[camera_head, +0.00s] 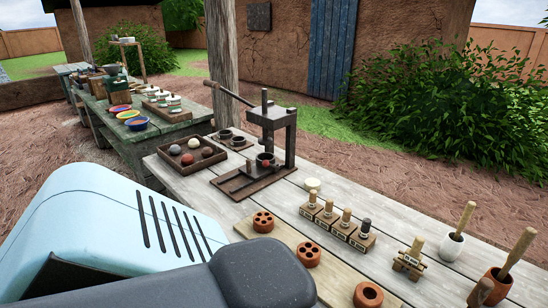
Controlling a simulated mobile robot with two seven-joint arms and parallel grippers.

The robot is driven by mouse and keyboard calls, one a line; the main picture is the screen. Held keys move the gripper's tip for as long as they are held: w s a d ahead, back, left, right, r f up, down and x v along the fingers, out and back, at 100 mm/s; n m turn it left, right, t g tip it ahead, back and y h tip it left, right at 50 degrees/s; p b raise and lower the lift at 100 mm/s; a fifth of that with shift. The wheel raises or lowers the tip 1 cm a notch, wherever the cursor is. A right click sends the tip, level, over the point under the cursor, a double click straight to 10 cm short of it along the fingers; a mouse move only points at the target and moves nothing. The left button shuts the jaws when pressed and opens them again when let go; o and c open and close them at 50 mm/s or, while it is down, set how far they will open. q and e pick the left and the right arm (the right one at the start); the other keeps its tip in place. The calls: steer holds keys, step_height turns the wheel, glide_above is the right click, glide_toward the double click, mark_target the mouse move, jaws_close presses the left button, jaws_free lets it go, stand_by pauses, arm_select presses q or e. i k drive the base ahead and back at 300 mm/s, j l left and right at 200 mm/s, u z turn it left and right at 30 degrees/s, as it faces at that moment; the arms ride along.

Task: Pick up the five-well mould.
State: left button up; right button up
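Three terracotta-coloured round moulds stand in a row on a pale board (285,247) at the near edge of the wooden table. The far mould (264,221) and the middle mould (308,254) each have several small wells in the top. The near mould (368,295) shows one large round opening. I cannot count the wells surely, so which of the first two has five is unclear. Neither of my grippers is in view.
A lever press (290,140) stands behind the moulds, beside a tray of balls (207,165). Handled stamps (346,215) stand right of the board. A white mortar (451,245) and a terracotta one (497,285) are at right. A green table (185,130) stands farther left.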

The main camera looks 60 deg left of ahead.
mark_target(263, 221)
steer(key=l+u, duration=0.1)
steer(key=u, duration=1.9)
steer(key=k+j, duration=0.05)
steer(key=j, duration=0.05)
